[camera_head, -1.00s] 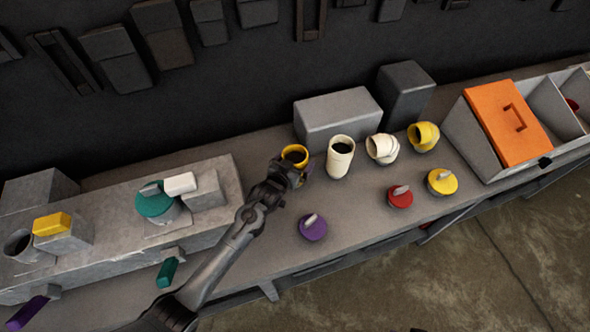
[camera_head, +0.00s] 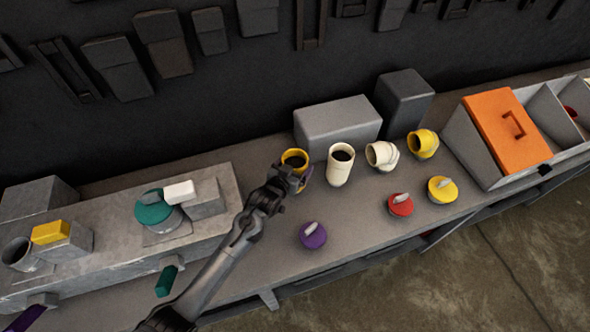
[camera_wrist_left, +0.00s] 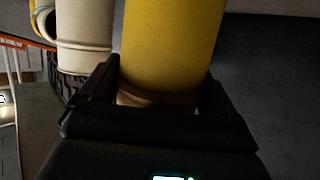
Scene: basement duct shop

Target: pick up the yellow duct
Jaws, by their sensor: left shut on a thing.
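The straight yellow duct (camera_head: 295,158) stands upright in front of the grey block on the bench, left of a cream duct (camera_head: 341,166). My left gripper (camera_head: 288,178) is shut on it from the near side and hides its lower part. In the left wrist view the yellow duct (camera_wrist_left: 172,45) fills the space between the fingers of my left gripper (camera_wrist_left: 158,95), and the cream duct (camera_wrist_left: 85,35) stands to its left. I cannot tell whether the duct's base touches the bench. My right gripper is not in view.
A cream elbow (camera_head: 381,154) and a yellow elbow (camera_head: 424,143) stand to the right. Purple (camera_head: 313,236), red (camera_head: 400,205) and yellow (camera_head: 442,189) handled caps lie nearer the front edge. Grey blocks (camera_head: 338,122) stand behind. An orange-lidded bin (camera_head: 507,130) is at right.

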